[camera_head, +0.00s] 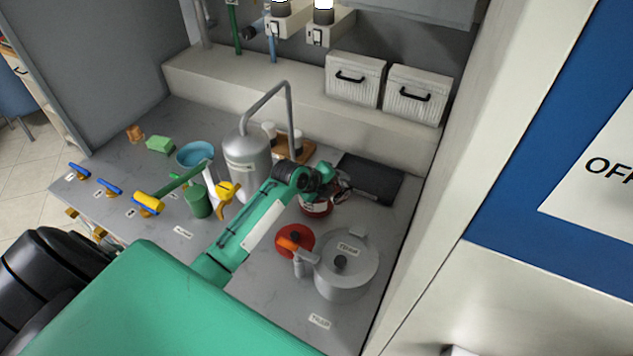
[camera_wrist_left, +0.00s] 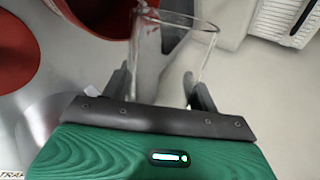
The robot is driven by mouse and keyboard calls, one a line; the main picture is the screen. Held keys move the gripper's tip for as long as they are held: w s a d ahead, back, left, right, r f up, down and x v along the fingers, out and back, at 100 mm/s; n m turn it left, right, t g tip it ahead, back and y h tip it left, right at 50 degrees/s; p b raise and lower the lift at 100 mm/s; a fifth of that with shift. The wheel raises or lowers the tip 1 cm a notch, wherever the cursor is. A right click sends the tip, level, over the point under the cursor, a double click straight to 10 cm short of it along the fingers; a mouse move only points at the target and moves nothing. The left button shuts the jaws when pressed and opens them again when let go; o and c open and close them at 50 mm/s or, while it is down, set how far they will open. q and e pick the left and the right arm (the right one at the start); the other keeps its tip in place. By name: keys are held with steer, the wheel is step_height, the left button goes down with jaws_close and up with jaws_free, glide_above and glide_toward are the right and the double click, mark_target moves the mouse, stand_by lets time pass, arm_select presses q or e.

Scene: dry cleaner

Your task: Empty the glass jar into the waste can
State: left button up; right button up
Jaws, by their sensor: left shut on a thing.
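My left gripper (camera_head: 335,183) is at the end of the green arm, over the back right of the counter. In the left wrist view it is shut on a clear glass jar (camera_wrist_left: 172,62), with one finger on each side. The jar looks empty or nearly so, and its tilt is hard to judge. A red can (camera_head: 316,208) with a pale label stands just below the gripper; its red side also shows next to the jar's rim (camera_wrist_left: 105,14). A grey metal pot-like can (camera_head: 347,280) with a label stands at front right. My right gripper is not in view.
A red round lid (camera_head: 295,238) lies between the red can and the grey can. A dark folded thing (camera_head: 370,178) lies behind the gripper. A steel tank (camera_head: 247,165) with a bent pipe stands left. Two white baskets (camera_head: 355,80) sit on the ledge.

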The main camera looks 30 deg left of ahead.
arm_select(q)
steer(key=shift+w+a+f+n+g+h+b, duration=0.15)
steer(key=shift+a+f+n+g+h+b, duration=0.2)
steer(key=shift+h+b, duration=0.35)
stand_by(0.8)
